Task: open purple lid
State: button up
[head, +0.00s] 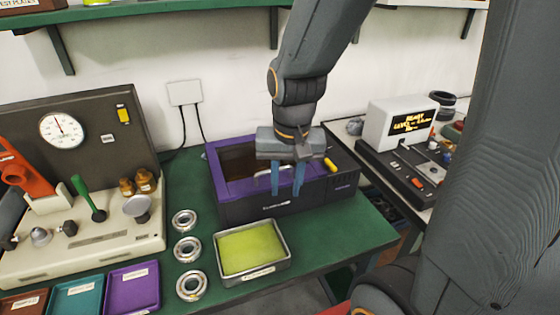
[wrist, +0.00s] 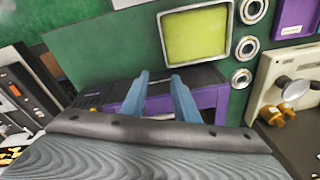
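The purple lid (head: 222,168) has a dark window and lies flat, apparently closed, on a dark box (head: 240,210). A pale curved handle (head: 259,178) shows at the lid's front, partly hidden by my gripper. My gripper (head: 286,192) points down over the lid's front right, its two blue fingers apart with nothing seen between them. I cannot tell whether a finger touches the handle. In the wrist view, the fingers (wrist: 160,76) stand apart in front of the box, and part of the purple lid (wrist: 208,97) shows to their right.
A metal tray of yellow-green liquid (head: 250,249) stands in front of the box. Several bearing rings (head: 187,248) line up left of it. A gauge panel (head: 85,135) stands at left, a white display unit (head: 402,124) at right. A yellow-handled item (head: 330,165) sits at the box's right.

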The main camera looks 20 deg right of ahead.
jog(key=w+r+m+b, duration=0.4)
jog(key=w+r+m, duration=0.35)
jog(key=m, duration=0.65)
jog(key=shift+t, duration=0.3)
jog(key=shift+w+d+f+p, duration=0.15)
jog(key=shift+w+f, duration=0.2)
jog(key=shift+f, duration=1.05)
jog(key=shift+w+d+f+p, duration=0.1)
jog(key=shift+w+f, duration=0.3)
jog(key=shift+f, duration=1)
jog(key=shift+w+d+f+p, duration=0.15)
jog(key=shift+w+f, duration=0.2)
jog(key=shift+f, duration=1.05)
jog(key=shift+c, duration=0.4)
grip_shut()
